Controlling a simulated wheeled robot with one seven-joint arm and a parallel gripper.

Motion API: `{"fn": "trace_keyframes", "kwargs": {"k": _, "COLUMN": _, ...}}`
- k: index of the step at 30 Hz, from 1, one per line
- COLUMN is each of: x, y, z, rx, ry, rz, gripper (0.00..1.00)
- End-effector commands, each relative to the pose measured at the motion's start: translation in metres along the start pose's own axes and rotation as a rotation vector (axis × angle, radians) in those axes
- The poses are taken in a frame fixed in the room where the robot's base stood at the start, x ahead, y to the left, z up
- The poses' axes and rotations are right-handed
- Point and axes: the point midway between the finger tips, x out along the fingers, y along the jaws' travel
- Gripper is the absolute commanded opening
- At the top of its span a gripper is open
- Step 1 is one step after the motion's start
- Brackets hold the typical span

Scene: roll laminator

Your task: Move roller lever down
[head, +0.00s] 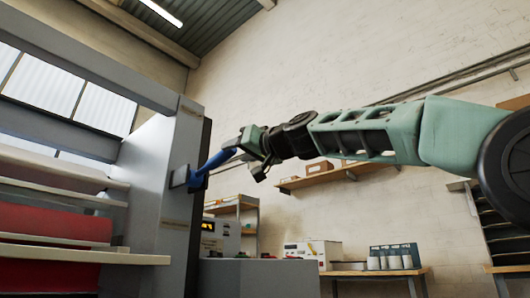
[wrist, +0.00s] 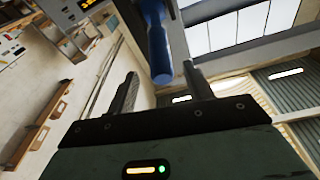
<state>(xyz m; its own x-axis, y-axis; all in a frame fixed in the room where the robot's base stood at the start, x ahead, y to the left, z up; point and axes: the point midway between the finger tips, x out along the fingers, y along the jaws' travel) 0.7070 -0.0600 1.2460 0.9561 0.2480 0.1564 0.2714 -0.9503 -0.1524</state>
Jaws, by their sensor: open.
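The roller lever (head: 214,162) is a blue handle on a dark pivot block on the grey laminator's (head: 155,165) right side. It slants up and to the right from the pivot, toward my gripper (head: 250,143). In the wrist view the blue lever (wrist: 157,42) hangs from the top edge, and its rounded end lies between my two dark fingers (wrist: 159,72). The fingers are spread, with a visible gap on each side of the lever. I cannot tell how deep the lever sits between them, and no contact shows.
The laminator's red roll (head: 50,222) and pale bars are at the left. Wall shelves with boxes (head: 320,168) and a bench with grey containers (head: 393,262) stand behind. Open air surrounds my arm to the right of the machine.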

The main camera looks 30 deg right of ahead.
Motion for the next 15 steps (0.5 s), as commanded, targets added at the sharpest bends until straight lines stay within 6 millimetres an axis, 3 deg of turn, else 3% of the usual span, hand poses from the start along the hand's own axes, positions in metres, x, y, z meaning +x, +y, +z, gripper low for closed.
{"fn": "trace_keyframes", "kwargs": {"k": 9, "x": -0.076, "y": 0.000, "z": 0.000, "rx": 0.003, "ry": 0.001, "rz": -0.001, "gripper": 0.51}}
{"fn": "trace_keyframes", "kwargs": {"k": 15, "x": -0.094, "y": 0.002, "z": 0.004, "rx": 0.001, "ry": 0.002, "rz": 0.000, "gripper": 0.51}}
